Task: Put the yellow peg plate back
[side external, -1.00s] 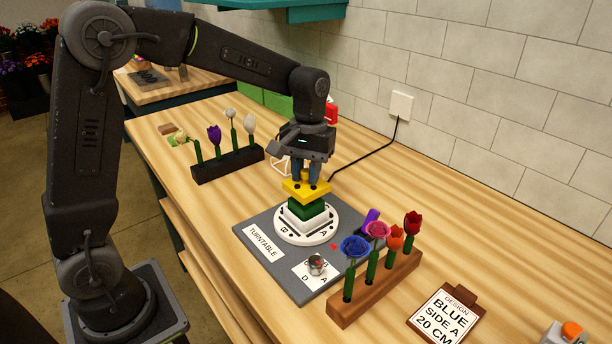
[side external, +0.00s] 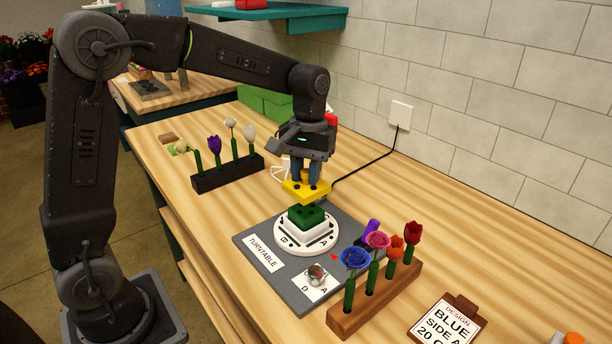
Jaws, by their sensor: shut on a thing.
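The yellow peg plate (side external: 306,192) is held in my gripper (side external: 306,184), which is shut on it from above. It hangs a little above the green block (side external: 306,215), with a small gap between them. The green block sits on a white base on the round white turntable disc (side external: 306,242), which bears letters and dark slots. The turntable stands on a grey board (side external: 270,257) labelled TURNTABLE.
A brown wooden rack (side external: 376,298) of colored flowers stands in front right, a dark rack (side external: 228,174) of flowers at back left. A small metal knob (side external: 316,272) sits on the board. A clipboard (side external: 447,320) lies at right. A black cable runs behind my gripper.

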